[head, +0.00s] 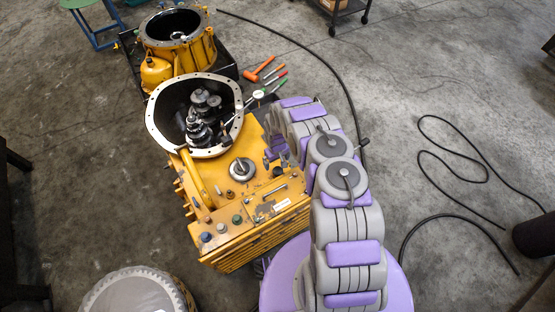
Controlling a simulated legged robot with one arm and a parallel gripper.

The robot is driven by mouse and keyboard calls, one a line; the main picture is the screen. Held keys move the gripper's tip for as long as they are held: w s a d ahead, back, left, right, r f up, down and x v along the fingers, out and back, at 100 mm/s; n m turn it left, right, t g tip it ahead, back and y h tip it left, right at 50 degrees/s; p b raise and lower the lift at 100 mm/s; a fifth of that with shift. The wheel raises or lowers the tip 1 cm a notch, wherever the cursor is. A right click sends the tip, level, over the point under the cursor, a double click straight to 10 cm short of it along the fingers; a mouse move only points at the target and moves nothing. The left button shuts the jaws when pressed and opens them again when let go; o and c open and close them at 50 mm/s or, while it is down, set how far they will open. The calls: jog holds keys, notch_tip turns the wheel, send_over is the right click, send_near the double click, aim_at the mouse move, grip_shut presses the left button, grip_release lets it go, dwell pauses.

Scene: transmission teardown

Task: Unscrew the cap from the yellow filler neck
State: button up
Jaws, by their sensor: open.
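The yellow transmission housing (262,208) stands at the centre of the head view, its round flanged opening facing up. A yellow tube (199,180), which looks like the filler neck, runs slanting along its left side. A cap on that tube is too small to make out. A round grey cap-like part (242,169) sits on the housing's top, right of the tube; I cannot tell whether it is the neck's cap. My gripper (270,151) is at the housing's right side, right of the grey part and apart from it. It is open, and its fingertips are partly hidden.
Dark gears (203,112) sit in the flanged opening. Several small coloured plugs (222,228) line the housing's front edge. A second yellow housing (180,45) stands behind. An orange mallet (259,70) and other tools lie beside it. Black hoses (430,160) cross the otherwise clear floor at right.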

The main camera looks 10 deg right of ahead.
aim_at(278, 170)
jog(key=f+b, duration=0.1)
jog(key=f, duration=0.1)
jog(key=f+b, duration=0.1)
jog(key=f, duration=0.2)
jog(key=f+b, duration=0.1)
jog(key=f, duration=0.2)
jog(key=shift+d+b, duration=0.35)
jog(key=shift+d, duration=0.05)
jog(key=shift+a+f, duration=0.2)
jog(key=shift+f, duration=0.45)
jog(key=shift+d, duration=0.15)
jog(key=shift+c, duration=0.2)
jog(key=shift+c, duration=0.7)
jog(key=c, duration=1.6)
jog(key=shift+r+p, duration=0.8)
jog(key=shift+r, duration=1.2)
